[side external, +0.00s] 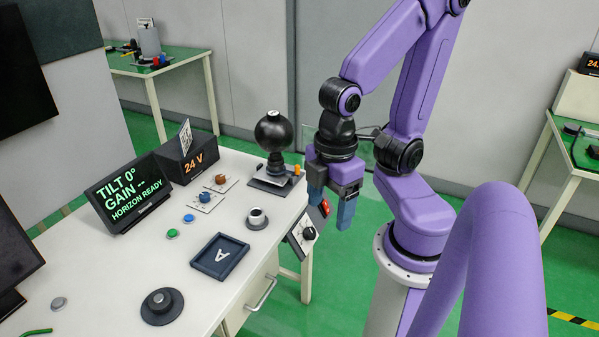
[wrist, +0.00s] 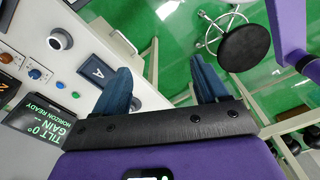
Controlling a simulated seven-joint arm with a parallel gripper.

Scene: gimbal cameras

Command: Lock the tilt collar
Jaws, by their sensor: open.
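A black ball-shaped camera head (side external: 274,132) stands upright on a dark base plate (side external: 262,182) at the back right of the white table. A small orange part (side external: 297,169) sits at the right of that base. I cannot tell which part is the tilt collar. A display (side external: 128,193) reads "TILT 0°", "GAIN --" and "HORIZON READY"; it also shows in the wrist view (wrist: 42,118). My gripper (side external: 332,202) is open and empty, pointing down beyond the table's right edge, right of the camera head. Its two blue fingers are wide apart in the wrist view (wrist: 160,72).
A dark tray (side external: 205,268) marked "A", a white cylinder with a dark top (side external: 257,219) and a black round puck (side external: 162,305) are on the table. A "24 V" box (side external: 187,158) stands behind. A knob panel (side external: 303,234) hangs at the right edge. A black stool (wrist: 245,47) stands on the floor.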

